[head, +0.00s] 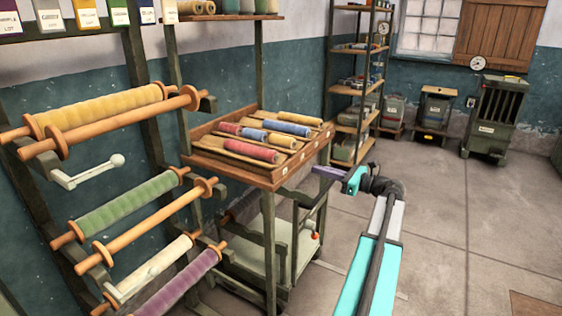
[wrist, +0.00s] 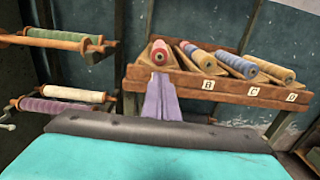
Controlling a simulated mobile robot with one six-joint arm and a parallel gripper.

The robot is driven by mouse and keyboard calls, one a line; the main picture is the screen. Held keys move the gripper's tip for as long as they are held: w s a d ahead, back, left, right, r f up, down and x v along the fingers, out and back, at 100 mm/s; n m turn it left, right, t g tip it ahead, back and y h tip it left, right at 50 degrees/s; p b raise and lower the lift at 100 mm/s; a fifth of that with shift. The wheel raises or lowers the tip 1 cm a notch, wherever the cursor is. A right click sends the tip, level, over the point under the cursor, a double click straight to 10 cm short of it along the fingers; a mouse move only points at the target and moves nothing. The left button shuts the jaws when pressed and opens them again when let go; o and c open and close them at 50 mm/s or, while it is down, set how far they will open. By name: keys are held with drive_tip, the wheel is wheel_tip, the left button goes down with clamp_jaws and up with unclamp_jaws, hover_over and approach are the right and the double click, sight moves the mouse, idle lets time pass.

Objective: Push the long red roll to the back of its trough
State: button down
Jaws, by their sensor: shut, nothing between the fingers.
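The long red roll (head: 250,152) lies in the end trough of the wooden rack (head: 232,175), the trough nearest the head camera. In the wrist view the red roll (wrist: 160,52) shows end-on in the leftmost trough. My gripper (head: 318,170) is shut and empty, its purple fingers pointing at the rack from the front, apart from it. In the wrist view my gripper (wrist: 159,77) overlaps the rack's front edge just below the roll's near end. The fingers hide part of the rack's front there.
The neighbouring troughs hold a smaller red roll (head: 229,128), a blue roll (head: 288,128) and tan rolls. Labels B, C and D mark the rack's front. Thread spools on a wall frame (head: 125,205) stand to the left. The floor (head: 450,220) at right is clear.

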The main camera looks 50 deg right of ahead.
sight(277, 158)
drive_tip(key=shift+w+r, duration=0.1)
drive_tip(key=shift+w, duration=0.1)
drive_tip(key=x, duration=1.4)
drive_tip(key=shift+a+p, duration=0.1)
drive_tip(key=shift+p, duration=0.25)
